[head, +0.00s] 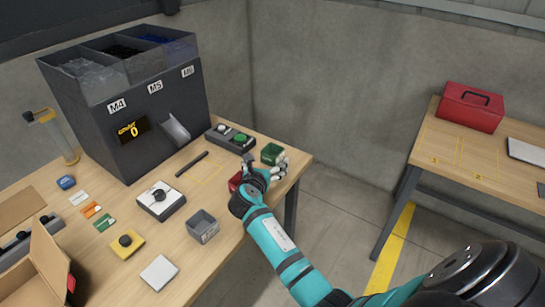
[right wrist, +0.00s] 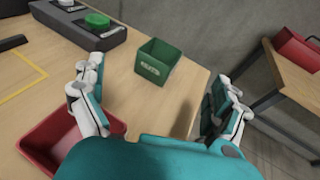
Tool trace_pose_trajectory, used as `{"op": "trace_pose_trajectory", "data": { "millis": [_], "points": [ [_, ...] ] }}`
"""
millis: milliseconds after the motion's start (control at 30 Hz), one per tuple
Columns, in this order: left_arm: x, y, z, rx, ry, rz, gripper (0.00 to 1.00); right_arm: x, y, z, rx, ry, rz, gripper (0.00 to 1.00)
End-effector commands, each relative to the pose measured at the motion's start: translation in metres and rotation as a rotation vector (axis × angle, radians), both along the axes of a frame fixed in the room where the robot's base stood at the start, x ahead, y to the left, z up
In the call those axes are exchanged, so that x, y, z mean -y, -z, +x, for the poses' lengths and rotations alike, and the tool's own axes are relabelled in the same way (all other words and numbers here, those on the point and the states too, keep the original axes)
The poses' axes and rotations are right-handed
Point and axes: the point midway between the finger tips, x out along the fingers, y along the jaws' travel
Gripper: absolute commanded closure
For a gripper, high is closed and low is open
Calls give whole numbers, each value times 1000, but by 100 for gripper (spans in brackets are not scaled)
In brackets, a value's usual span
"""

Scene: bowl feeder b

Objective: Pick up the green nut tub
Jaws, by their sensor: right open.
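The green nut tub (head: 271,153) stands upright on the wooden table near its right corner. In the right wrist view the tub (right wrist: 158,66) is an open green box with a white label on its front. My right gripper (head: 265,168) is open above the table, just short of the tub. In the right wrist view its fingers (right wrist: 160,105) are spread to both sides, with the tub ahead between them and not touched. The tub's inside looks empty where it shows. My left gripper is not in view.
A red tub (right wrist: 65,140) lies under the left finger. A button box (head: 230,138) stands left of the green tub, near the dark feeder (head: 160,125). A grey tub (head: 203,227) is nearer. The table edge and floor lie to the right; a second table (head: 440,150) holds a red toolbox (head: 471,107).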

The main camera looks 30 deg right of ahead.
Motion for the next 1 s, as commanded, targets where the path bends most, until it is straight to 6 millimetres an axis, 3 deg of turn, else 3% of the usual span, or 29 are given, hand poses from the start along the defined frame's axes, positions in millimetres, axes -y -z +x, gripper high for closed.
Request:
{"op": "trace_pose_trajectory", "data": {
  "millis": [100, 367, 700, 1000],
  "points": [
    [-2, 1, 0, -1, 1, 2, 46, 15, 6, 15, 0, 2, 0, 0],
    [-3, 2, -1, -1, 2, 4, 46, 29, 12, 28, 1, 1, 2, 0],
    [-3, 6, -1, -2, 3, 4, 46, 59, 25, 59, 1, 2, 1, 0],
    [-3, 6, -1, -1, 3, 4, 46, 61, 26, 61, 1, 1, 2, 1]
  ]
}}
